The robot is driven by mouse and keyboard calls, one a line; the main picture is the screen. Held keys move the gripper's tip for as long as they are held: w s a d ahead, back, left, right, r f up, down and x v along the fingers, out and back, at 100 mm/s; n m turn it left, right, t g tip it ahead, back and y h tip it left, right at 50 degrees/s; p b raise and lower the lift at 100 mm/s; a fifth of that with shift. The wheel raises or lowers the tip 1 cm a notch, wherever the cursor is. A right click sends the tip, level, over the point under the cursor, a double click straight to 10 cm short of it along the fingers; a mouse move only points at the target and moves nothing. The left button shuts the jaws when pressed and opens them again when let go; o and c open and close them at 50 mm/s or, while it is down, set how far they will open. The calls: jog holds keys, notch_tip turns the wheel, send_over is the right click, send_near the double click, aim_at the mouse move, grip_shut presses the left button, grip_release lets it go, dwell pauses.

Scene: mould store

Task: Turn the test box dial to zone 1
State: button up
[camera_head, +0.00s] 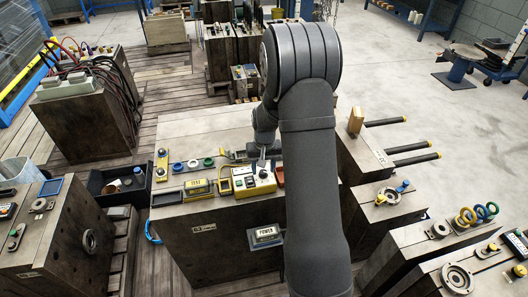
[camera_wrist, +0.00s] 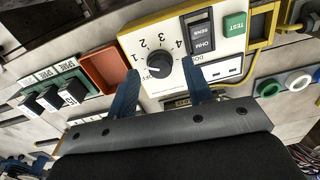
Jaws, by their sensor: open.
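The test box (camera_wrist: 205,72) has a cream face with a yellow edge. Its round black dial (camera_wrist: 160,64) has the numbers 1 to 4 and an off mark printed around it. A light mark on the knob appears to point toward off, though it is too small to be sure. My gripper (camera_wrist: 163,86) is open, its two blue fingers apart on either side of the dial's near side, holding nothing. Contact with the knob cannot be told. In the head view the test box (camera_head: 250,182) sits on a block top, with my gripper (camera_head: 262,163) over it, partly hiding it.
A green TEST button (camera_wrist: 235,24) and an ohm switch (camera_wrist: 200,35) are beside the dial. A reddish tray (camera_wrist: 106,68) and a green rack with black plugs (camera_wrist: 50,97) lie left. Coloured rings (camera_wrist: 268,87) lie right. A POWER box (camera_head: 265,236) hangs on the block's front.

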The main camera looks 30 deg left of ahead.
aim_at(264, 171)
notch_tip(264, 171, up, 17)
jog(key=shift+w+d+f, duration=0.15)
jog(key=shift+f, duration=0.1)
dwell(0.5)
notch_tip(264, 171, down, 17)
jog(key=shift+f, duration=0.15)
dwell(0.5)
jog(key=n, duration=0.3)
jog(key=shift+n, duration=0.4)
jog(key=n, duration=0.3)
jog(key=shift+a+n, duration=0.2)
jog(key=shift+n, duration=0.2)
notch_tip(264, 171, up, 11)
dwell(1.9)
